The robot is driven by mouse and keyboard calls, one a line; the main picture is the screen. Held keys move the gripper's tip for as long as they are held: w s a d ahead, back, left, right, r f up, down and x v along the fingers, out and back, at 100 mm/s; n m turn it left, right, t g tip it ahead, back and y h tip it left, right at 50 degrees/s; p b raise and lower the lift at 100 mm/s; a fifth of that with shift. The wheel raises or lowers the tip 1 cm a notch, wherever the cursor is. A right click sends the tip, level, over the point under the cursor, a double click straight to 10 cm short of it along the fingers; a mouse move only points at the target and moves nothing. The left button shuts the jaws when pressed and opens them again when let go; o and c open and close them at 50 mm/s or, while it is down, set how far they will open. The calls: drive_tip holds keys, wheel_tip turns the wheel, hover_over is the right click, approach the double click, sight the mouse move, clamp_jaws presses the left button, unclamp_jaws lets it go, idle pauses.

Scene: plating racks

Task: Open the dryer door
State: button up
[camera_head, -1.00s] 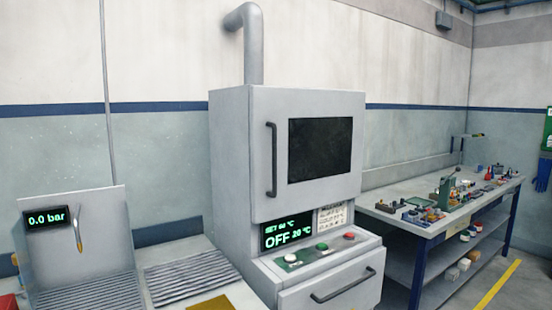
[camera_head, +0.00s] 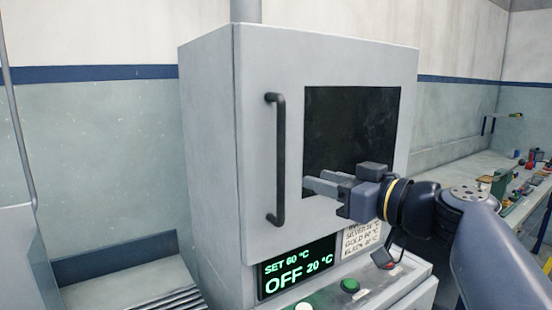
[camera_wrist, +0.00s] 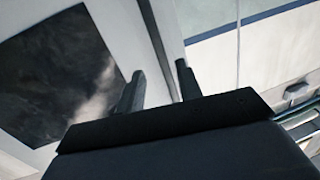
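The dryer door (camera_head: 345,60) is closed, a light grey panel with a dark window (camera_head: 350,125). Its dark vertical bar handle (camera_head: 278,160) is on the left side of the door. My gripper (camera_head: 320,182) is in front of the window's lower part, to the right of the handle in the picture, pointing left and apart from the handle. In the wrist view my gripper (camera_wrist: 160,82) shows two fingers with a clear gap and nothing between them. The window (camera_wrist: 60,75) shows there at the left.
Below the door are a display (camera_head: 295,270) reading SET 60 °C, OFF 20 °C, a label card (camera_head: 362,238) and a green button (camera_head: 349,286). A workbench (camera_head: 480,170) with small items stands at the right. A ribbed surface (camera_head: 165,302) is at lower left.

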sight(284, 164)
drive_tip(key=p+x, duration=0.1)
drive_tip(key=x, duration=0.2)
drive_tip(key=p+x, duration=0.1)
drive_tip(key=x, duration=0.3)
drive_tip(key=r+p+x, duration=0.1)
drive_tip(key=x, duration=0.3)
drive_tip(key=shift+w, duration=0.1)
drive_tip(key=shift+d, duration=0.1)
drive_tip(key=shift+c, duration=0.2)
clamp_jaws()
